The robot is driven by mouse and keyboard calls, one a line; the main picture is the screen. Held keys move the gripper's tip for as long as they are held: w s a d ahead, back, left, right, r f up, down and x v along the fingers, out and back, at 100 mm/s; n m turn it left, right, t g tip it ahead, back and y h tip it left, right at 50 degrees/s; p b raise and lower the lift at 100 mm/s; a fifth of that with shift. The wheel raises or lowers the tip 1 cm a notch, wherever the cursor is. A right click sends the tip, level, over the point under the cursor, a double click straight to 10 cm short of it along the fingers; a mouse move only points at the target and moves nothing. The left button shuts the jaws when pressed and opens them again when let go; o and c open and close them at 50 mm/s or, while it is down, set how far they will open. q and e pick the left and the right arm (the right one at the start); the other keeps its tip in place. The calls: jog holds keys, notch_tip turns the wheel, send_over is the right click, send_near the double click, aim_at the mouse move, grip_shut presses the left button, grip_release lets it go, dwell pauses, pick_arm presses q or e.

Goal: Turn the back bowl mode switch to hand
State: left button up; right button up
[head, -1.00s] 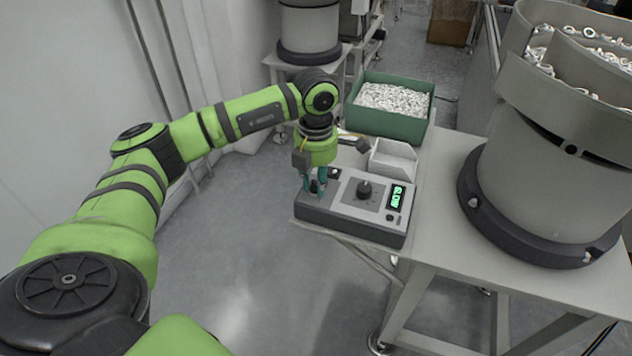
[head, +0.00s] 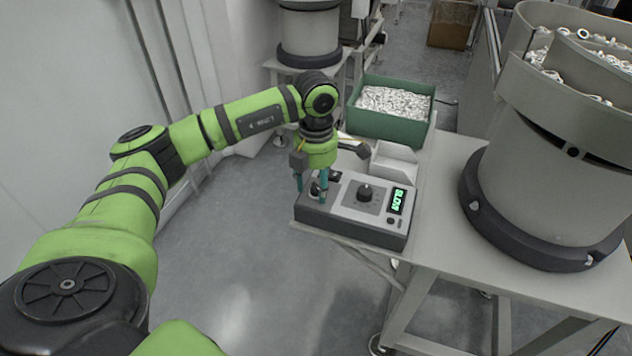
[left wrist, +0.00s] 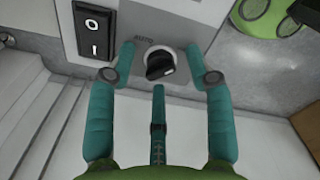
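The mode switch is a black rotary knob (left wrist: 159,64) on the grey control box (head: 352,212), with an AUTO label at its upper left in the left wrist view. The knob's pointer is tilted; I cannot tell its exact setting. In the head view the knob (head: 315,190) sits at the box's left end. My left gripper (left wrist: 160,62) is open, with its teal fingers on either side of the knob and apart from it. The gripper also shows over the box's left end in the head view (head: 311,194). My right gripper is not in view.
A black and white I/O rocker switch (left wrist: 95,33) lies beside the knob. A green bin (head: 387,126), a white tray (head: 393,161) and a big bowl feeder (head: 545,175) stand nearby.

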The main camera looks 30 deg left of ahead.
aim_at(316, 185)
pick_arm(q)
jog(key=shift+r, duration=0.2)
notch_tip(316, 185, up, 12)
jog(key=shift+f, duration=0.15)
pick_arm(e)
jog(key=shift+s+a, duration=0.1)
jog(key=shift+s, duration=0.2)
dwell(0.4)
